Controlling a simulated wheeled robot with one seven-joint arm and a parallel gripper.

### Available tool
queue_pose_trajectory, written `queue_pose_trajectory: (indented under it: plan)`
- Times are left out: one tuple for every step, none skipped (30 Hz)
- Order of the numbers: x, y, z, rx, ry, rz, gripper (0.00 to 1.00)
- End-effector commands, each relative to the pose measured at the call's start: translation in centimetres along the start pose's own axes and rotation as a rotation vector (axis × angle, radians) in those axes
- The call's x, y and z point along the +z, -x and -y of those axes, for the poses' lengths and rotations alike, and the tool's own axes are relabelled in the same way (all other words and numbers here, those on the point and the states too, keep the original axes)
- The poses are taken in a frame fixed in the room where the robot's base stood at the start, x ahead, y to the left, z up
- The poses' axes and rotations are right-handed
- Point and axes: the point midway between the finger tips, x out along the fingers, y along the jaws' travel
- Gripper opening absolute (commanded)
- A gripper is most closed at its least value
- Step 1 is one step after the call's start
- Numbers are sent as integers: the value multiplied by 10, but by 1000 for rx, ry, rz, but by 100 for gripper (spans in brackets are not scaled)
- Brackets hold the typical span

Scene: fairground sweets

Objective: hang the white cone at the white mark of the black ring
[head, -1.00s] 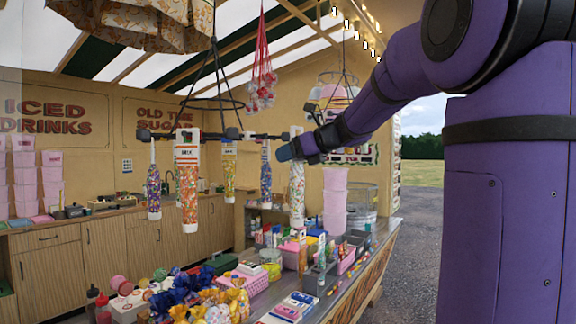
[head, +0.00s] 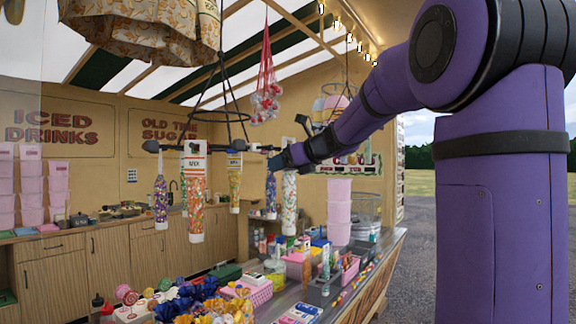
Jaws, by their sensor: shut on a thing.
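A black ring (head: 208,116) hangs on dark cords from above, left of the middle in the head view. Several cones of coloured sweets hang around and below it, among them an orange one with a white top (head: 194,215) and a thin purple one (head: 160,200). My gripper (head: 277,160) is just right of these, beside dark fittings, and appears shut on the white cone (head: 289,208). That cone hangs upright under it, with a white top and pale multicoloured sweets. A bluish cone (head: 271,192) is close at its left. I cannot make out the white mark.
Wooden cupboards (head: 120,265) line the back. Red netting (head: 266,95) and another hanging rack are above, near my arm.

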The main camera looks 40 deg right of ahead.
Motion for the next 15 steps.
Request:
queue_pose_trajectory:
  plan:
    - [1,-3,0,0,0,0,25]
    - [2,-4,0,0,0,1,25]
    - [2,-6,0,0,0,1,25]
    - [3,-8,0,1,0,1,25]
    - [3,-9,0,1,0,0,25]
    - [4,-11,0,2,0,0,25]
    - [4,-13,0,2,0,0,25]
    - [4,-14,0,2,0,0,25]
    - [5,-16,0,2,0,0,25]
    - [6,-18,0,1,0,0,25]
    - [6,-19,0,1,0,0,25]
    - [7,-21,0,0,0,0,25]
    - [7,-22,0,0,1,0,25]
    - [8,-23,0,0,1,0,25]
    - [9,-25,0,0,1,1,25]
